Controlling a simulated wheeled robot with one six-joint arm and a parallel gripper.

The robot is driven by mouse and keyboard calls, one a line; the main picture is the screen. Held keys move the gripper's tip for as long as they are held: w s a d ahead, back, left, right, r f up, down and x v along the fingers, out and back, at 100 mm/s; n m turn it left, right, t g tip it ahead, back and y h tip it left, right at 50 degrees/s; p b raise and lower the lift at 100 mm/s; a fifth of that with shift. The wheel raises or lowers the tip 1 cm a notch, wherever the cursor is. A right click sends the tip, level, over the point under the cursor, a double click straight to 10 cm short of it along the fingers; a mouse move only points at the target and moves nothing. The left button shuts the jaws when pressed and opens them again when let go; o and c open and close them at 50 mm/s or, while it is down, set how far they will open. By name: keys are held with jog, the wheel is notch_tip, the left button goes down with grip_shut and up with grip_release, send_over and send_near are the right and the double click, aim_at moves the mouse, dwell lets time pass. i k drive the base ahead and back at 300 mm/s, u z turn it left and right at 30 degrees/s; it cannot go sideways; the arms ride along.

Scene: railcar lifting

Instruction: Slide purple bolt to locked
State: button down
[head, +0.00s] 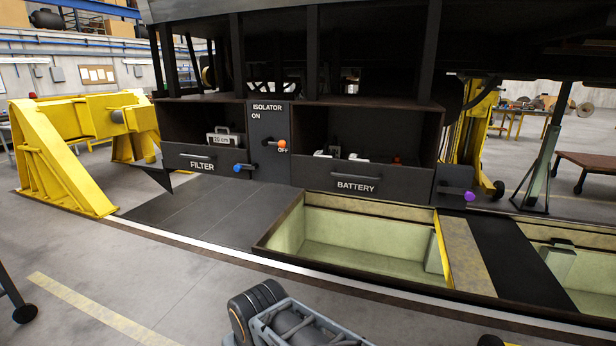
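The purple bolt (470,196) shows its knob low on the railcar's underside, just right of the battery box. Its dark rod lies roughly level on a dark bracket plate (452,188), with the knob at the right end. No lock marks can be read there, so I cannot tell its position. My gripper is not in view.
An open pit (345,262) with pale green walls lies below the battery drawer (356,187). A yellow strip (463,256) borders it at right. A blue knob (237,168) and an orange-tipped isolator handle (282,144) sit further left. Grey floor lies in front.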

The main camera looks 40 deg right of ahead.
aim_at(470, 196)
jog(key=z, duration=2.35)
